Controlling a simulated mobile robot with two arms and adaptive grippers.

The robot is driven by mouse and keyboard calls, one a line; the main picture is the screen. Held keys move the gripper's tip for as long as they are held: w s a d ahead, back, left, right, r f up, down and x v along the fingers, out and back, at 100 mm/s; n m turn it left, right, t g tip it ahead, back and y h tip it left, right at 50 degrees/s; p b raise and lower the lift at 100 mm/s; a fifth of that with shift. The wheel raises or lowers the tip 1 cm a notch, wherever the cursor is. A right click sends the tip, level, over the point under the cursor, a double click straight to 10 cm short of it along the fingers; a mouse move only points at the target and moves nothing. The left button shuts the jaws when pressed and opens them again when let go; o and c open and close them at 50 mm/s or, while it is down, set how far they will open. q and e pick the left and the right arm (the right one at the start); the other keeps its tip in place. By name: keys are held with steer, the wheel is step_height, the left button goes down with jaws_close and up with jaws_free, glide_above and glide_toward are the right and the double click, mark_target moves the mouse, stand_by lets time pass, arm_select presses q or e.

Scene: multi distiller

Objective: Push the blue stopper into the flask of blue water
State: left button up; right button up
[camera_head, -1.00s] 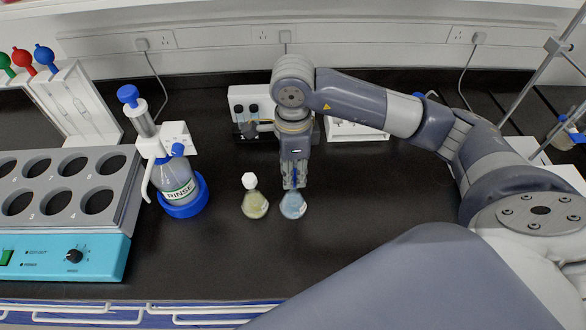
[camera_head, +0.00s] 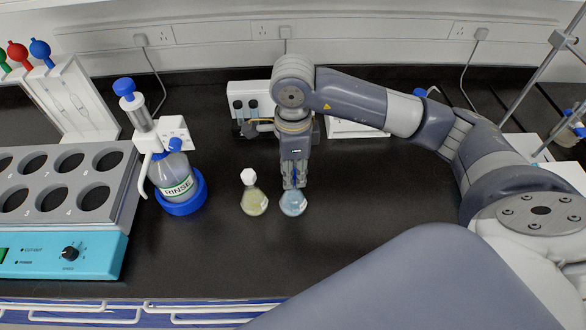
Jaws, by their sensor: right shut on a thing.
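The flask of blue water (camera_head: 294,204) stands on the black bench near the middle of the view. My right gripper (camera_head: 294,185) points down directly above the flask's mouth. It is shut on the blue stopper, of which only a small bit of blue (camera_head: 295,180) shows between the fingers. The flask's neck is mostly hidden by the fingers, so I cannot tell how deep the stopper sits. My left gripper is not in view.
A flask of yellowish liquid (camera_head: 254,203) with a white stopper (camera_head: 248,176) stands close on the left. A RINSE bottle dispenser (camera_head: 178,188) and a teal-based rack (camera_head: 62,255) with round holes are farther left. The bench in front of the flasks is clear.

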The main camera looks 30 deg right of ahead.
steer(key=o, duration=0.7)
steer(key=shift+o, duration=0.2)
steer(key=shift+r, duration=0.1)
step_height(320, 180, up, 12)
stand_by(0.5)
